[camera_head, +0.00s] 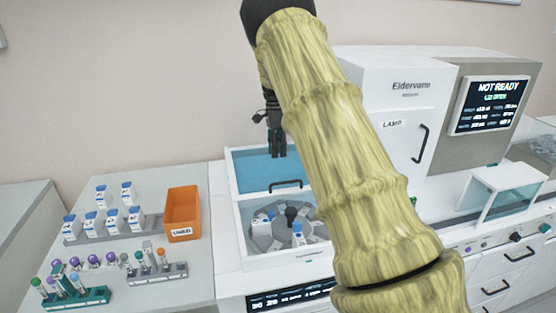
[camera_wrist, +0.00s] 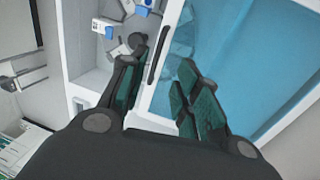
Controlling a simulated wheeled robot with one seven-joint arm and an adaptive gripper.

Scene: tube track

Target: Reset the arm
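My gripper (camera_head: 277,142) hangs in the air in front of the raised blue lid (camera_head: 250,168) of the white analyzer, with its fingers pointing down. In the wrist view my gripper (camera_wrist: 160,65) has its two dark green-padded fingers apart and nothing between them. The blue lid (camera_wrist: 245,70) fills the right of that view behind the fingers. My thick yellow-green arm crosses the middle of the head view and hides part of the analyzer.
The analyzer's open well holds a grey carousel (camera_head: 262,236) with blue-capped white containers. The screen (camera_head: 490,104) reads NOT READY, LID OPEN. On the left bench stand an orange bin (camera_head: 182,212), a rack of bottles (camera_head: 90,229) and tube racks (camera_head: 80,300). A clear cover (camera_head: 505,190) stands at right.

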